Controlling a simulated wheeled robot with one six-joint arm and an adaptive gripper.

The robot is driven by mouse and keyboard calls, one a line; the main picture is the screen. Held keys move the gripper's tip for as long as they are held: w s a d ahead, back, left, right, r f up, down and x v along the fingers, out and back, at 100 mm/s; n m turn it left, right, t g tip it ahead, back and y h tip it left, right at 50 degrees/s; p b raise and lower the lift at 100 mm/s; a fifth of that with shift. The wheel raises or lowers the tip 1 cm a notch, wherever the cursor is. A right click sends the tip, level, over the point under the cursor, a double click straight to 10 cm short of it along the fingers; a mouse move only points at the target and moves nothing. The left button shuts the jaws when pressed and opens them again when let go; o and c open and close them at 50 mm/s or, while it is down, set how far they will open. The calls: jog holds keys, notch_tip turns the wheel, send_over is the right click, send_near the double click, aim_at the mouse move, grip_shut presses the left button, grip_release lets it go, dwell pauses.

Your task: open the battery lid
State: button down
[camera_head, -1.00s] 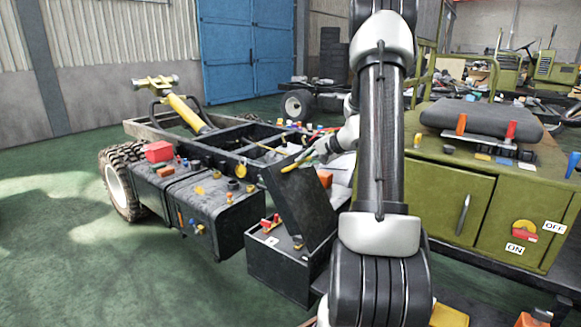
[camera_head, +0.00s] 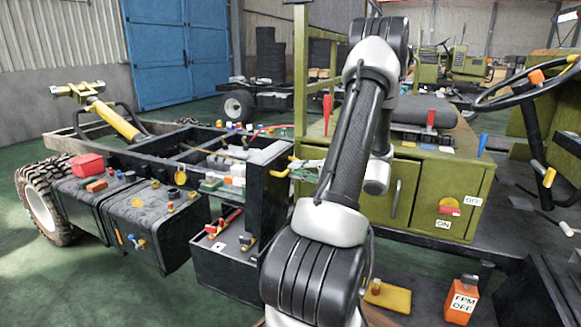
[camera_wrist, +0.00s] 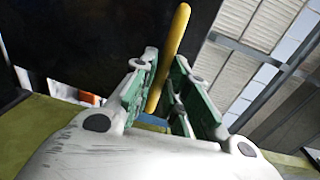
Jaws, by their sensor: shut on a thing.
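The black battery box (camera_head: 222,270) stands open at the lower middle of the head view, with red terminals (camera_head: 225,222) visible inside. Its dark lid (camera_head: 264,200) stands about upright at the box's right side. The dark lid (camera_wrist: 80,35) fills the upper left there.
A green cabinet (camera_head: 415,208) stands right of my arm. An orange block (camera_head: 461,298) and a yellow block (camera_head: 387,296) lie low in front. A black tank (camera_head: 155,225) is left of the box. A steering wheel (camera_head: 530,85) is at the right.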

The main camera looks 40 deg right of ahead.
jog(key=shift+s+a+f, duration=0.2)
jog(key=shift+s+f, duration=0.05)
jog(key=shift+f, duration=0.35)
jog(key=c, duration=1.5)
grip_release()
jog(key=shift+w+f, duration=0.1)
jog(key=shift+w, duration=0.05)
jog(key=shift+d+r, duration=0.15)
jog(key=shift+r, duration=0.1)
jog(key=v, duration=1.2)
